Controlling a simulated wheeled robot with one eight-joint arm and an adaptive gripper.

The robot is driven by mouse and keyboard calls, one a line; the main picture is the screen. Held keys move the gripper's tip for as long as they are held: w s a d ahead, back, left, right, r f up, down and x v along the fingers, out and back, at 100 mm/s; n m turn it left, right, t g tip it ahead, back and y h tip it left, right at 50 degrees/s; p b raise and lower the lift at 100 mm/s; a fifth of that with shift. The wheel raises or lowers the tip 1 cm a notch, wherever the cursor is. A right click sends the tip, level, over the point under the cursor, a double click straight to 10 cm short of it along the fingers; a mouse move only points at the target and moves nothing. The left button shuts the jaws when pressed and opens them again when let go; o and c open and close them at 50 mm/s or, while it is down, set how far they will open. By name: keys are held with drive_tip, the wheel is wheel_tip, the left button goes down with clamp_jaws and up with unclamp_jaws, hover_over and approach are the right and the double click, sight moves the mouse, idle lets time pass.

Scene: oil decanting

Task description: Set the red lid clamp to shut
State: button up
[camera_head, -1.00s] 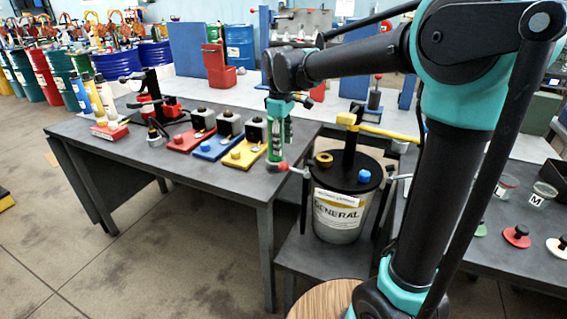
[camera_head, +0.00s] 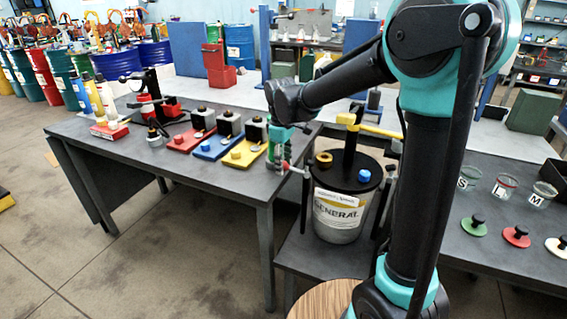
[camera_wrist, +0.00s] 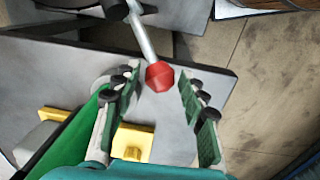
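The red lid clamp has a red knob (camera_wrist: 159,76) on a silver lever (camera_wrist: 142,35). In the head view the red knob (camera_head: 285,166) sticks out left of the black drum lid (camera_head: 346,176), over the dark table's right edge. My gripper (camera_wrist: 162,74) is open, its green-padded fingers on either side of the knob in the wrist view, with clear gaps both sides. I cannot tell whether the knob is fully between the tips or just beyond them. In the head view my gripper (camera_head: 281,158) is right at the knob. The white GENERAL drum (camera_head: 338,214) stands below the lid.
A yellow stand (camera_head: 245,152), blue stand (camera_head: 216,146) and red stand (camera_head: 190,139) are on the table left of my gripper. A yellow handle (camera_head: 378,129) rises above the lid. A yellow piece (camera_wrist: 132,143) lies beneath my left finger in the wrist view.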

clamp_jaws()
